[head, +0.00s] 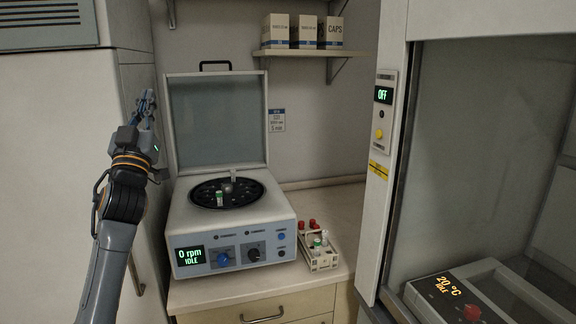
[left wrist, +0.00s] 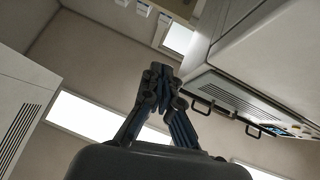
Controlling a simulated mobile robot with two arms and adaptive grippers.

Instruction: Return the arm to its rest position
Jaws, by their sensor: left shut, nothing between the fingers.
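My left arm comes in from the left in the head view and is raised beside the centrifuge. My left gripper (head: 147,103) points up, left of the open centrifuge lid (head: 218,120). Its fingers are shut and empty; they also show in the left wrist view (left wrist: 160,72), against the ceiling and upper walls. The gripper is apart from the centrifuge (head: 235,235). My right gripper is not in view.
The centrifuge reads 0 rpm IDLE, with tubes in its rotor (head: 228,192). A tube rack (head: 322,262) stands on the counter to its right. Boxes (head: 303,31) sit on a shelf above. A fume hood (head: 480,150) is at right, a tall cabinet (head: 60,150) at left.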

